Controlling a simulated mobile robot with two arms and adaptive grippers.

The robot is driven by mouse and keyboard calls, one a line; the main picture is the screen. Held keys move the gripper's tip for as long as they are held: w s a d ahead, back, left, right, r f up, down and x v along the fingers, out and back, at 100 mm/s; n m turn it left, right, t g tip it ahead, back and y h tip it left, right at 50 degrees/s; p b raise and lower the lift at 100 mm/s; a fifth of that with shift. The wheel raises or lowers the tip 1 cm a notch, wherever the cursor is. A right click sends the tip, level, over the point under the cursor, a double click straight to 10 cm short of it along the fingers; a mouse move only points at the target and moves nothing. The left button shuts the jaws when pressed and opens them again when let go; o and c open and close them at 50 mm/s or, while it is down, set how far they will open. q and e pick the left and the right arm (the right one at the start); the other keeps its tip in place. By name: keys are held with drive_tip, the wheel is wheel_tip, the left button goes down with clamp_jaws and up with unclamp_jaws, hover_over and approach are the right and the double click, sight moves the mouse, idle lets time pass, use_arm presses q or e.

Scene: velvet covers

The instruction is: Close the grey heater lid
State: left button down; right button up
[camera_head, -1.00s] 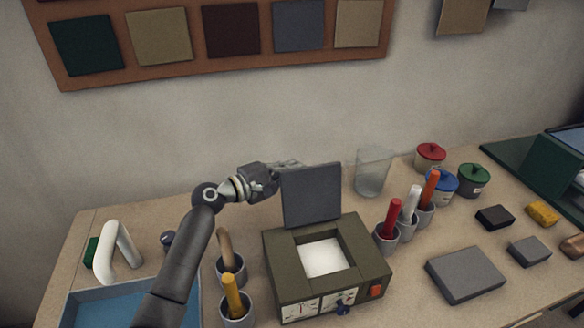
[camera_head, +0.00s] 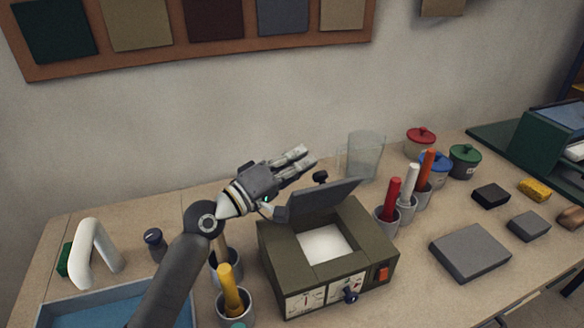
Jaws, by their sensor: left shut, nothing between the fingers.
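The olive heater box (camera_head: 375,247) stands on the table with a white surface inside its square opening. Its grey lid (camera_head: 322,199) is tilted partway down over the back of the opening, which still shows. A small dark knob (camera_head: 320,177) shows at the lid's upper edge. My left gripper (camera_head: 303,158) is behind and above the lid's left part, its fingers shut and empty, pointing right. Part of its underside lies close to the lid's left corner; I cannot tell whether they touch. My right gripper is not in view.
Cups with red, white and orange-handled tools (camera_head: 392,200) stand right of the heater. A clear glass (camera_head: 366,155) is behind it. A cup with a yellow handle (camera_head: 230,290) and a blue tray (camera_head: 90,306) are at left. A grey block (camera_head: 470,252) lies at right.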

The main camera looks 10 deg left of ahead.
sight(317, 192)
use_arm(q)
drive_tip(key=s+m+b, duration=0.1)
drive_tip(key=d+m+h+b, duration=0.1)
drive_tip(key=b, duration=0.1)
drive_tip(key=s+m+b, duration=0.1)
drive_tip(key=b, duration=0.1)
drive_tip(key=shift+s+d+f+m, duration=0.3)
drive_tip(key=shift+f, duration=0.1)
drive_tip(key=shift+s+d+m+h+b, duration=0.1)
drive_tip(key=shift+s+m+h+b, duration=0.25)
drive_tip(key=shift+m+b, duration=0.35)
drive_tip(key=shift+s+d+r+m+h+b, duration=0.15)
drive_tip(key=shift+r+m+h+b, duration=0.1)
drive_tip(key=shift+m+b, duration=0.2)
